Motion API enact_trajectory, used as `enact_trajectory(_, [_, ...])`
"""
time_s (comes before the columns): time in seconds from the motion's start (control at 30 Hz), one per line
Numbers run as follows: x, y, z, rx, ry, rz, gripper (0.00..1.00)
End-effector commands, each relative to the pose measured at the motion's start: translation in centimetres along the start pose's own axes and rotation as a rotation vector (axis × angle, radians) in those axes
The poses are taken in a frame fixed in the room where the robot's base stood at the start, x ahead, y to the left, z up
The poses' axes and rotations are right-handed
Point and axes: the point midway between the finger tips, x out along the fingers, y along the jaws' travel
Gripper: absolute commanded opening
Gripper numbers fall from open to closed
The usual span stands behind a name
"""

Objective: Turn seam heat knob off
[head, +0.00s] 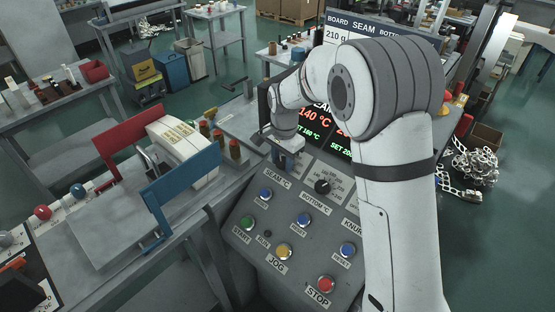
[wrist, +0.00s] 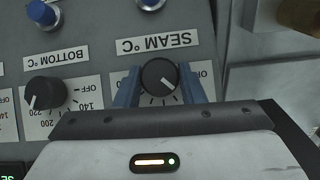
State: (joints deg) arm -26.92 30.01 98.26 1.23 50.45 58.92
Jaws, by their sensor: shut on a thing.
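The seam heat knob (wrist: 160,77) is a round black dial with a pale pointer line, under the "SEAM °C" label, seen upside down in the wrist view. My gripper (wrist: 160,88) has its two blue fingers on either side of the knob, shut on it. The knob's lower part and much of its scale are hidden by my gripper. In the head view my gripper (head: 288,150) reaches down to the panel, and the knob is hidden behind it. The display above the panel reads 140 °C in red, partly covered by my arm.
The bottom heat knob (head: 323,186) sits close by to the right; it also shows in the wrist view (wrist: 45,94). Blue, green, yellow and red buttons, including STOP (head: 326,284), lie lower on the panel. A blue-and-red framed fixture (head: 183,176) stands to the left.

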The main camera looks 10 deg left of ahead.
Motion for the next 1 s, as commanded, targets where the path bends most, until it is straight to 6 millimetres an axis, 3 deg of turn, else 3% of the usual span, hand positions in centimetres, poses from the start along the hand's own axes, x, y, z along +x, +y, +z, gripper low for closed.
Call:
enact_trajectory(0.93, [-0.56, -0.27, -0.49, 0.002, 0.012, -0.014, 0.13])
enact_trajectory(0.97, [-0.56, -0.27, -0.49, 0.002, 0.012, -0.014, 0.37])
enact_trajectory(1.0, [-0.57, -0.27, -0.49, 0.002, 0.012, -0.014, 0.40])
